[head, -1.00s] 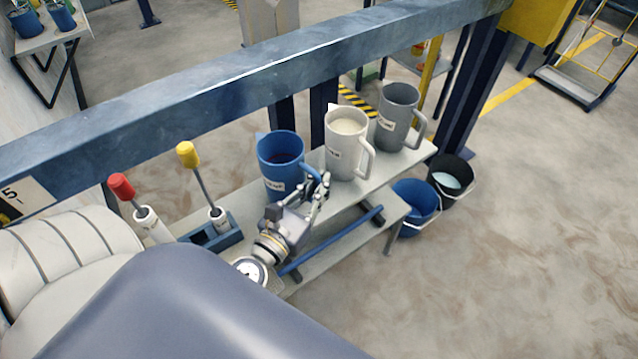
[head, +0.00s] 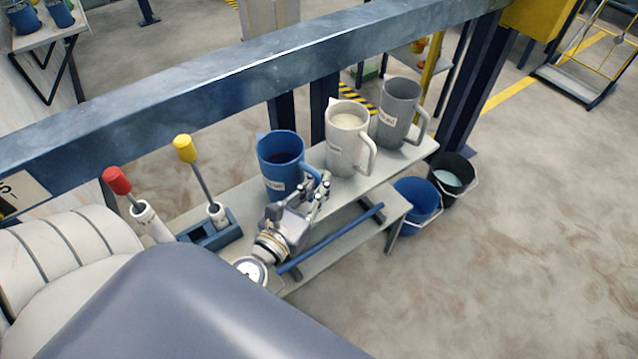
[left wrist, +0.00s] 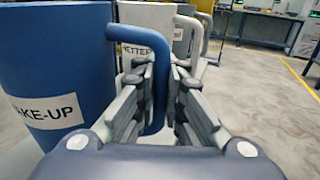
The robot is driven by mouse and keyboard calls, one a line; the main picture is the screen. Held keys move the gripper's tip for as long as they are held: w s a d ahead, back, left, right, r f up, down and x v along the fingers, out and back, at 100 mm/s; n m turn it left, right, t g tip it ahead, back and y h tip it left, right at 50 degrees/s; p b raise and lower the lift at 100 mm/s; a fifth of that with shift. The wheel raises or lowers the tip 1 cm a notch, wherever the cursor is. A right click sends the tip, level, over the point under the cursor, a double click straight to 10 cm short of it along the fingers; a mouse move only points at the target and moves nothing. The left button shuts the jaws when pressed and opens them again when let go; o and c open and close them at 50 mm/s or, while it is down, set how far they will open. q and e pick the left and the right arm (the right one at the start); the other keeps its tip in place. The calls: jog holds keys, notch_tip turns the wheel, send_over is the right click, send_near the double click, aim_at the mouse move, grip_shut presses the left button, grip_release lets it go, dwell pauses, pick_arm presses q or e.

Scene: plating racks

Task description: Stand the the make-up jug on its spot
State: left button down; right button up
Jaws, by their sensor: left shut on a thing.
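The make-up jug (head: 279,160) is blue, with a dark liquid inside, and stands upright at the shelf's left part in the head view. In the left wrist view the jug (left wrist: 60,60) fills the left side, its label reading "AKE-UP" in part. My left gripper (head: 320,190) is shut on the jug's blue handle; in the wrist view the fingers (left wrist: 158,95) sit on both sides of the handle. Whether the jug's base touches the shelf is hard to tell. My right gripper is not in view.
A white jug (head: 347,145) and a grey jug (head: 397,115) stand to the right on the shelf (head: 405,160). Blue (head: 415,208) and black (head: 449,190) buckets stand on the floor.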

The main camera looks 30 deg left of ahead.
pick_arm(q)
jog(key=c, duration=1.6)
grip_release()
jog(key=shift+s+f, duration=0.1)
jog(key=shift+f, duration=0.1)
jog(key=s, duration=0.7)
jog(key=shift+s+r, duration=0.1)
jog(key=shift+s, duration=0.3)
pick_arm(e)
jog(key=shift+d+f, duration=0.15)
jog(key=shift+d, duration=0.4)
